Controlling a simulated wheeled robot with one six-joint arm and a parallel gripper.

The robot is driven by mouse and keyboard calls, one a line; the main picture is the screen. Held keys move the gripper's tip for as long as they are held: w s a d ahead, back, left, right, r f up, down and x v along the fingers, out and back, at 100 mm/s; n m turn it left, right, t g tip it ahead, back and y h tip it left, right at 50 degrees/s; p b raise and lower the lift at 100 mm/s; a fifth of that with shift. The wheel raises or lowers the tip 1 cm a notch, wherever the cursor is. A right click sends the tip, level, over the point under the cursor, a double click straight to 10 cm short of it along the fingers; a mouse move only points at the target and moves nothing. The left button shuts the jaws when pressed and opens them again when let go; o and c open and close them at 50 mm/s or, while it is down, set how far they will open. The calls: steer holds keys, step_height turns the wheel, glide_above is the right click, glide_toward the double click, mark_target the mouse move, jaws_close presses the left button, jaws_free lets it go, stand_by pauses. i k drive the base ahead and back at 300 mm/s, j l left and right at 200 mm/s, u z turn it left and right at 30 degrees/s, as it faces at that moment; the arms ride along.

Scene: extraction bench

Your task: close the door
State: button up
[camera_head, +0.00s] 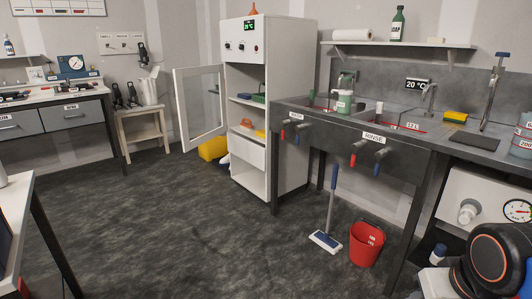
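A white door with a glass pane (181,110) stands wide open at the left side of a tall white cabinet (242,27). The door is swung out to the left, with its free edge away from the cabinet. My gripper is not in view. A black, orange-ringed round part at the lower right seems to be my arm.
The dark floor (170,215) in front of the cabinet is clear. A yellow object (213,148) lies below the door. A sink bench (340,118) adjoins the cabinet's right.

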mark_target(188, 145)
steer(key=i+j, duration=0.35)
steer(key=i, duration=0.2)
steer(key=i+j, duration=0.75)
steer(key=i, duration=0.3)
steer(key=i+j+z, duration=0.15)
steer(key=i+j, duration=0.15)
steer(key=i+j+z, duration=0.1)
steer(key=i+j, duration=0.2)
steer(key=j, duration=0.15)
steer(key=i+j+z, duration=0.15)
steer(key=j, duration=0.25)
steer(key=i+j+z, duration=0.4)
steer(key=j, duration=0.6)
steer(key=j+z, duration=0.45)
steer(key=j, duration=0.55)
steer(key=j+z, duration=0.4)
steer(key=j, duration=0.7)
steer(key=k+j+z, duration=0.15)
steer(key=j+z, duration=0.3)
steer(key=j, duration=0.6)
steer(key=k+j+u, duration=0.1)
steer(key=k+j, duration=0.4)
steer(key=k+j+u, duration=0.45)
steer(key=k+j, duration=0.05)
